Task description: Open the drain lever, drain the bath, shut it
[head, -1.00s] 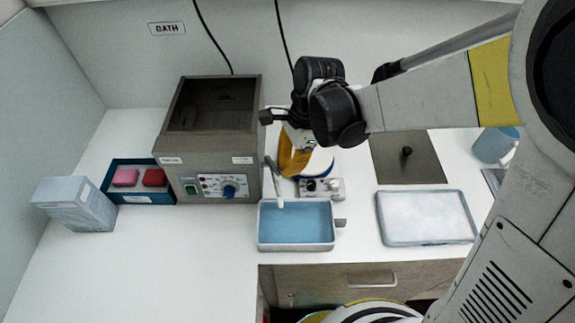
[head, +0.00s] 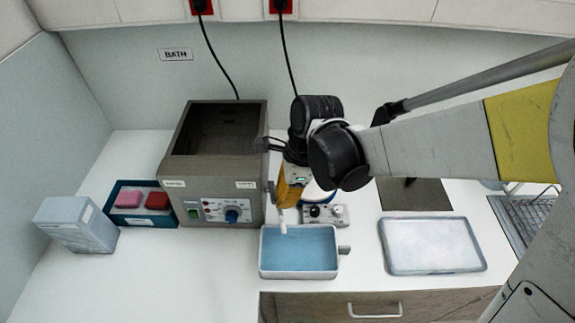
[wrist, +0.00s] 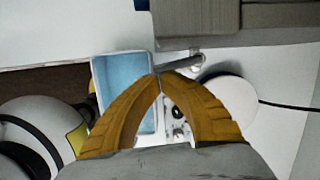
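The grey bath (head: 250,190), with a dark open top and a front control panel, stands on the white counter below the BATH sign. A pale drain spout (head: 283,227) comes from its right side and ends over a white tray (head: 262,265) holding blue liquid. In the wrist view, the spout (wrist: 182,63) runs toward my fingertips and the tray (wrist: 97,72) lies at left. My gripper (wrist: 159,73) has its yellow fingers together at the tips, beside the spout's end. In the head view, my gripper (head: 283,205) points down in front of the spout. I cannot distinguish the drain lever.
A small device with knobs (head: 338,213) stands just behind the blue tray. A shallow tray with white contents (head: 430,245) lies to the right. A teal rack (head: 130,220) with pink and red blocks and a pale box (head: 75,225) stand left. The front-left counter is clear.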

